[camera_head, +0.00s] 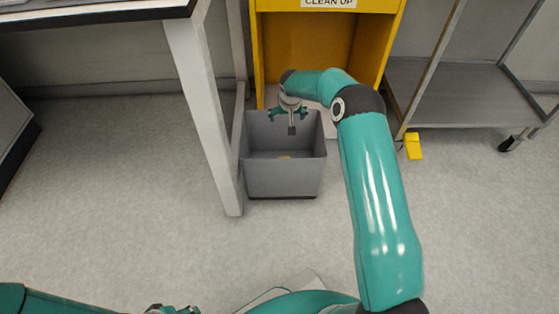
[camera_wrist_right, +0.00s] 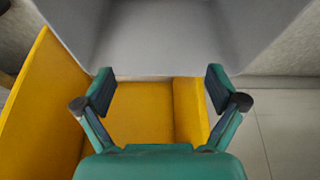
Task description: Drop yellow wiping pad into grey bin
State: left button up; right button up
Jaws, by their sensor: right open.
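The grey bin (camera_head: 283,180) stands on the floor between a white table leg and a yellow cabinet. A small yellow patch (camera_head: 285,157), which looks like the wiping pad, shows low inside the bin and is mostly hidden by its front wall. My right gripper (camera_head: 289,114) hangs over the rear part of the bin's opening. In the right wrist view its fingers (camera_wrist_right: 160,90) are spread with nothing between them, and the grey bin (camera_wrist_right: 165,40) fills the top. My left gripper (camera_head: 172,309) is only partly in view at the bottom edge.
The yellow "CLEAN UP" cabinet (camera_head: 310,50) stands right behind the bin; it also shows in the right wrist view (camera_wrist_right: 45,110). A white table leg (camera_head: 203,110) is close on the left. A metal trolley (camera_head: 450,95) stands right. The front floor is clear.

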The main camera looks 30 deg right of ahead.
jog(key=v, duration=1.1)
jog(key=shift+r, duration=0.3)
jog(key=shift+s, duration=0.1)
